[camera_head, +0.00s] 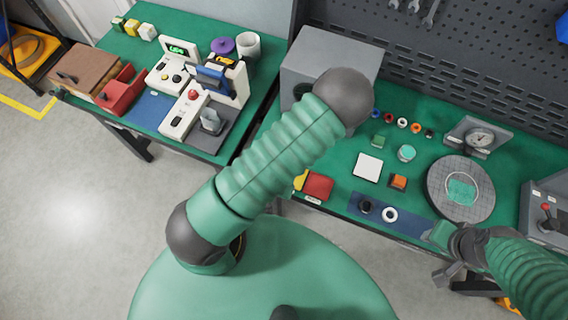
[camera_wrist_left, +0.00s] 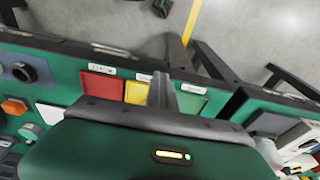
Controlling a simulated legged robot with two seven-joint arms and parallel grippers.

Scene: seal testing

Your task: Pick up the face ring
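A white ring (camera_head: 390,214) and a black ring-like part (camera_head: 366,206) lie on the blue mat (camera_head: 405,222) at the front of the right bench; I cannot tell which is the face ring. The black part also shows in the left wrist view (camera_wrist_left: 22,72). My left arm crosses the middle of the head view, and its gripper is hidden there. In the left wrist view a grey finger shape of my left gripper (camera_wrist_left: 162,92) points toward the bench's front edge; its opening is unclear. My right gripper (camera_head: 447,272) is at the bench's front edge, partly hidden, its opening unclear.
A red tray (camera_head: 318,186), a white square (camera_head: 367,167), an orange block (camera_head: 398,181), small coloured rings, a gauge (camera_head: 478,139) and a round grey plate (camera_head: 461,188) crowd the right bench. A grey box (camera_head: 329,62) stands behind. A second bench with devices stands left.

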